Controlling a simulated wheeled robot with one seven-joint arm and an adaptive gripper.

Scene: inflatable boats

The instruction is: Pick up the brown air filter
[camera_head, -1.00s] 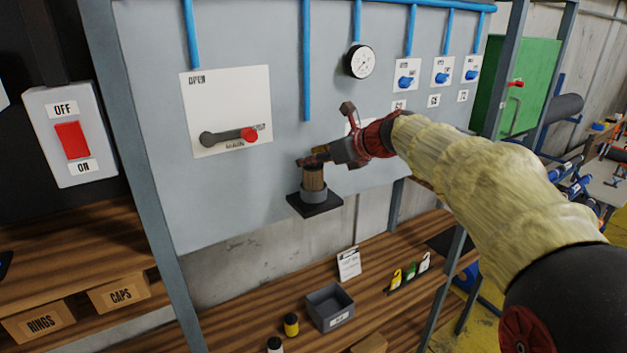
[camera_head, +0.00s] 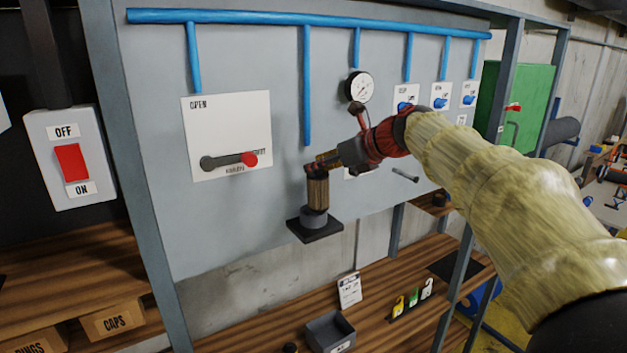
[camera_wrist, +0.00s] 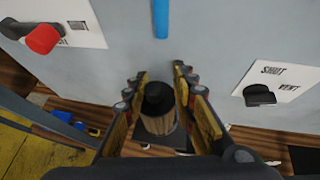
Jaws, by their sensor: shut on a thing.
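The brown air filter (camera_head: 318,192) is an upright cylinder with a dark top. My gripper (camera_head: 320,163) is shut on its upper part, reaching in from the right. In the wrist view, the filter's black top (camera_wrist: 158,97) sits between the two fingers of my gripper (camera_wrist: 160,76). The filter's lower end meets the grey round holder (camera_head: 314,217) on a dark square shelf (camera_head: 315,231). I cannot tell whether that end is still inside the holder.
A grey panel (camera_head: 245,220) stands close behind, with blue pipes (camera_head: 306,85), a gauge (camera_head: 360,86) and a red-knobbed lever (camera_head: 249,160) at left. A wooden bench (camera_head: 270,325) below carries a grey bin (camera_head: 330,332) and coloured tags (camera_head: 412,296).

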